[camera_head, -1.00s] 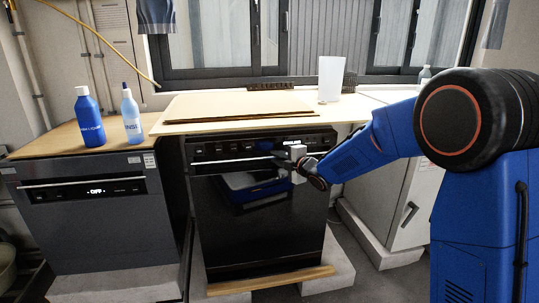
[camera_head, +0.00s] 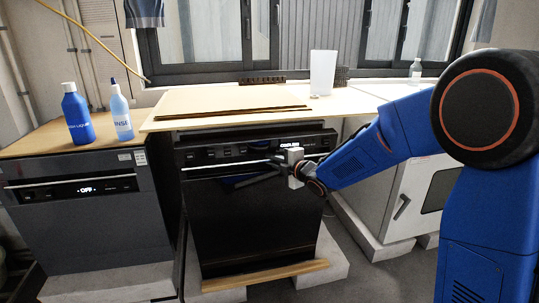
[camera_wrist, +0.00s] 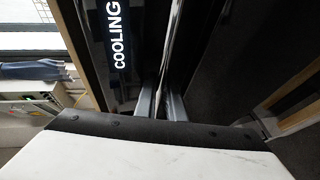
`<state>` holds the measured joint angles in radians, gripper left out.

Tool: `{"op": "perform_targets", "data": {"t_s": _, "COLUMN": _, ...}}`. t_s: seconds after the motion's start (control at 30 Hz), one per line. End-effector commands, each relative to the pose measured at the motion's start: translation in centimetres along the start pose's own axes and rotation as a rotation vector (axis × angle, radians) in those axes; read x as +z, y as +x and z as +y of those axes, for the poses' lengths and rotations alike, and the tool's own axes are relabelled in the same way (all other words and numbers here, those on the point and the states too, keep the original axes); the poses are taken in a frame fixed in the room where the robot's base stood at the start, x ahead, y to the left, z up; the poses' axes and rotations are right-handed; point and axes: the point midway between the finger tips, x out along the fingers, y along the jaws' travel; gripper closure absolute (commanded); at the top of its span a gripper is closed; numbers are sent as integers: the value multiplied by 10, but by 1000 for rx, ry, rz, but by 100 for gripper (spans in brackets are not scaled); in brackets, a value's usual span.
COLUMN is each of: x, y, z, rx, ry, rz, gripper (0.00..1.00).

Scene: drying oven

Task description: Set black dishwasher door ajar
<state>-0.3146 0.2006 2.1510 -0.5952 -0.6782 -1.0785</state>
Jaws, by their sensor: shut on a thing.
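The black dishwasher (camera_head: 255,215) stands in the middle under a pale worktop. Its door looks tipped slightly forward at the top, with a dark top edge showing below the worktop. A thin silver handle bar (camera_head: 222,164) runs across the door below the control panel. My gripper (camera_head: 279,164) is shut on the handle near its right end. In the wrist view the two fingers (camera_wrist: 160,104) close around the handle bar (camera_wrist: 176,45), beside the lit "COOLING" display (camera_wrist: 121,42). The fingertips' contact is partly hidden.
A grey dishwasher (camera_head: 95,215) with an "OFF" display stands at left, carrying two blue bottles (camera_head: 78,116) (camera_head: 121,113). A white cabinet (camera_head: 385,190) stands at right. Floor shows between the dishwasher and cabinet.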

Motion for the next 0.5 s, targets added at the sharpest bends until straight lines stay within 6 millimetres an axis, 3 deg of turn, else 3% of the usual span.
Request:
{"op": "perform_targets", "data": {"t_s": 0.2, "x": -14, "y": -34, "z": -16, "rx": -5, "ry": 0, "rz": 0, "gripper": 100}}
{"op": "perform_targets", "data": {"t_s": 0.5, "x": -17, "y": -42, "z": -20, "rx": -5, "ry": 1, "rz": -1, "gripper": 100}}
